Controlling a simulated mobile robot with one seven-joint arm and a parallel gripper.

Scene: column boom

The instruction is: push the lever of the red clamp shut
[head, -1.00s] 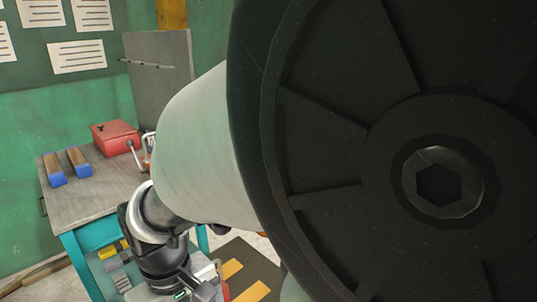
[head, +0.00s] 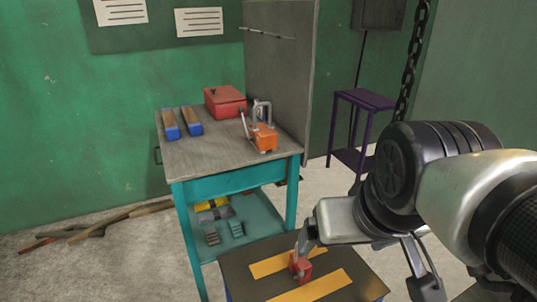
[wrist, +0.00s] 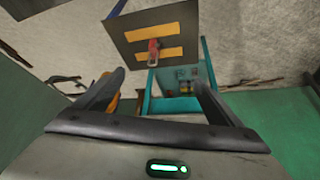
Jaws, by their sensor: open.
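The red clamp (head: 300,266) sits on a dark board with yellow stripes (head: 322,287), low in the head view. In the wrist view the red clamp (wrist: 153,55) shows small, beyond and between my fingers. Its lever's exact angle is hard to make out. My gripper (head: 365,265) is open and empty, at the right of the clamp in the head view; its left finger appears close to or overlapping the clamp's top there. The wrist view shows my gripper (wrist: 156,80) with spread fingers and a clear gap to the clamp.
A teal workbench (head: 225,185) stands behind, carrying an orange clamp (head: 263,138), a red box (head: 225,101) and two blue-ended wooden blocks (head: 182,122). A grey upright panel (head: 280,70) rises at its right edge. A purple stand (head: 365,100) and hanging chain (head: 414,60) are farther right.

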